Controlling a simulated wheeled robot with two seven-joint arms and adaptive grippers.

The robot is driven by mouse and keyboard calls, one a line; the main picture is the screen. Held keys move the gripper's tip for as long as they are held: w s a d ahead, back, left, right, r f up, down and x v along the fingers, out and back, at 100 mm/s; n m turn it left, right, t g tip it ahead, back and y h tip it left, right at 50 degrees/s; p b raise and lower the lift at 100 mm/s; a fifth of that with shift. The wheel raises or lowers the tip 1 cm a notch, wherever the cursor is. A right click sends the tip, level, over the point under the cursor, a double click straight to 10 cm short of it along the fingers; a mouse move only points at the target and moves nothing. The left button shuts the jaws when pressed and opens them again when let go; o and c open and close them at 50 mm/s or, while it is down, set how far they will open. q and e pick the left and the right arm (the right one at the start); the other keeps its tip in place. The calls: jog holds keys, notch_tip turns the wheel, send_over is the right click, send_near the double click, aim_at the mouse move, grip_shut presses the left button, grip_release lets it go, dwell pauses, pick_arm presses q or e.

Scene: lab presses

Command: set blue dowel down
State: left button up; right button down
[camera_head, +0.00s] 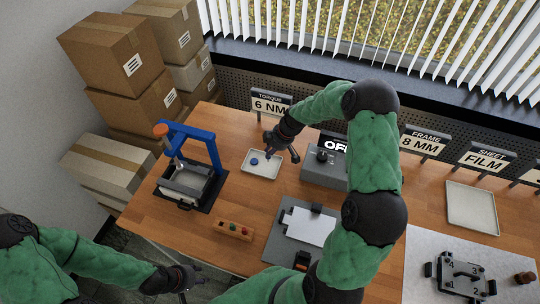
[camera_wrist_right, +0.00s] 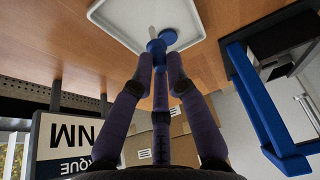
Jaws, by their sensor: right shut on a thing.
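My right gripper (camera_head: 279,150) reaches in over the small white tray (camera_head: 247,171) in the head view. In the right wrist view, my right gripper (camera_wrist_right: 159,72) is shut on the blue dowel (camera_wrist_right: 157,47), whose pale tip points toward the tray (camera_wrist_right: 107,13). A round blue piece (camera_wrist_right: 168,37) shows just beyond the held dowel; a blue piece (camera_head: 254,162) also shows on the tray in the head view. I cannot tell whether the dowel touches the tray. My left gripper (camera_head: 186,287) is low at the front left, away from the table things; its jaws are unclear.
A blue-framed press (camera_head: 205,138) stands left of the tray. A grey box with a dark knob (camera_head: 325,170) is right of it, partly behind my right arm.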

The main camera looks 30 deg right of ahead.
jog(key=shift+w+f, duration=0.15)
jog(key=shift+f, duration=1.55)
jog(key=shift+f, duration=0.2)
jog(key=c, duration=1.2)
grip_release()
jog(key=shift+c, duration=0.2)
jog(key=shift+r, duration=0.15)
jog(key=shift+r, duration=0.2)
jog(key=v, duration=1.1)
jog(key=shift+r, duration=0.3)
jog(key=shift+d, duration=0.1)
